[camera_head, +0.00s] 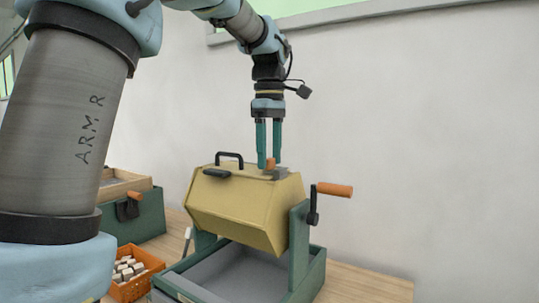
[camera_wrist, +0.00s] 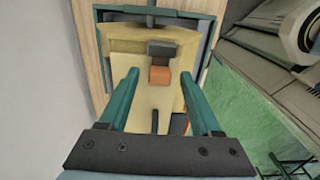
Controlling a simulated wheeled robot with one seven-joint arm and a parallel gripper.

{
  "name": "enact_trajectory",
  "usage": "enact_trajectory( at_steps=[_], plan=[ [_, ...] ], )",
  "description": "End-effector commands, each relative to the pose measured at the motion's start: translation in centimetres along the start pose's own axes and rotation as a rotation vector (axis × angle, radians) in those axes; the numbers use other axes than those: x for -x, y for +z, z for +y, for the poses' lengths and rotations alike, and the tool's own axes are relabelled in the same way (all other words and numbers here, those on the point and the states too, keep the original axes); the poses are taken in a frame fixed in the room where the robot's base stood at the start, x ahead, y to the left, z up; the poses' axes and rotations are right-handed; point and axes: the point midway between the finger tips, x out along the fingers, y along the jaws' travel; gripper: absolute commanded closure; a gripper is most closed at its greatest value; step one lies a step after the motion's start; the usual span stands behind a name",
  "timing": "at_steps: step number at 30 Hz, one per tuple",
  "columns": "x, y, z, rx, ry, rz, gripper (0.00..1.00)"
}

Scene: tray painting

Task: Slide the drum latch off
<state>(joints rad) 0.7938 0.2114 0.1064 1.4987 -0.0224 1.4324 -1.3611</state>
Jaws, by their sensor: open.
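The yellow drum (camera_head: 240,208) hangs in a green stand over a tray. On its top sits the latch, with an orange knob (camera_head: 270,162) and a grey block (camera_head: 281,173) beside it. In the wrist view the orange knob (camera_wrist: 160,75) and grey block (camera_wrist: 162,48) lie on the drum top (camera_wrist: 124,47). My gripper (camera_head: 269,164) is open and points down at the latch. Its fingers stand on either side of the orange knob, with visible gaps in the wrist view (camera_wrist: 159,76). I cannot tell how low the fingertips reach beside it.
A black handle (camera_head: 229,158) stands on the drum's lid, left of my fingers. A crank with an orange grip (camera_head: 335,190) sticks out right. The green tray (camera_head: 312,273) is below. An orange crate (camera_head: 124,291) of white blocks and a green box (camera_head: 141,218) stand left.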

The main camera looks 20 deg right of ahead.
Motion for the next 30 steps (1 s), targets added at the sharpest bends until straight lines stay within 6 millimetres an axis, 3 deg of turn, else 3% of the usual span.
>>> enact_trajectory(
  at_steps=[9,26,30],
  plan=[
    [-0.22,0.00,0.00,0.000,0.000,0.000,0.36],
    [-0.21,-0.01,-0.01,0.000,0.000,0.000,0.99],
    [-0.21,-0.01,-0.02,0.000,-0.001,0.000,1.00]
  ],
)
